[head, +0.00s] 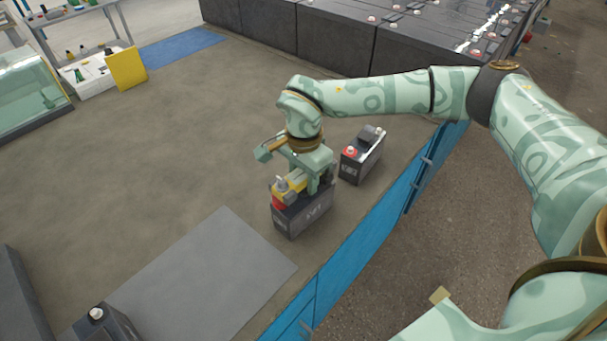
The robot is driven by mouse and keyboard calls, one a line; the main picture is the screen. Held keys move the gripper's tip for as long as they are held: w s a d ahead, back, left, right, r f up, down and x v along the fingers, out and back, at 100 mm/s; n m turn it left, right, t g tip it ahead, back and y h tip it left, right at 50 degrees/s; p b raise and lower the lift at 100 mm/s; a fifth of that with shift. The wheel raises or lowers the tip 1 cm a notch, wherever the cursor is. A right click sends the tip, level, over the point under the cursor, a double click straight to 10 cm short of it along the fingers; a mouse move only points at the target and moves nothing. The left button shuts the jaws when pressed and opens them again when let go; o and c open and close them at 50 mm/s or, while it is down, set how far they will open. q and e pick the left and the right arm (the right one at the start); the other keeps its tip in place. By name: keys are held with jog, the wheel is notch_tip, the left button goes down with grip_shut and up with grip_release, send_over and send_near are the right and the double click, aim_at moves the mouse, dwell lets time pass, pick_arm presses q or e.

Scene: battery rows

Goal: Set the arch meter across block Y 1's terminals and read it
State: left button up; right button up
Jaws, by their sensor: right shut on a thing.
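My right gripper (308,180) is shut on the yellow arch meter (290,190), just over the top of a dark grey block (302,215). A small white label shows on the block's side, too small to read surely, so I cannot tell that it is Y 1. Red shows at the meter's left end, by the block's top. The gripper hides the block's far end. I cannot tell whether the meter touches both terminals. Any reading is out of sight. My left gripper is not in view.
A second dark block (361,160) with a red terminal stands close behind on the right. A blue edge (380,225) bounds the floor. A grey mat (215,275) lies in front, with another block (108,325) at bottom left. Large dark blocks (335,35) stand behind.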

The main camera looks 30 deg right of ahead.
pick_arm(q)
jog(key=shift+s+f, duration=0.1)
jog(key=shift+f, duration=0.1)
pick_arm(e)
jog(key=shift+f, duration=0.55)
jog(key=o, duration=1.3)
jog(key=shift+c, duration=0.2)
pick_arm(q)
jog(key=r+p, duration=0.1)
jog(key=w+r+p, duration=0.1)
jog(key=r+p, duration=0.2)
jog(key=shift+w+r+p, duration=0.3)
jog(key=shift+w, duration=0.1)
pick_arm(e)
notch_tip(320, 180, up, 16)
jog(key=shift+r, duration=0.2)
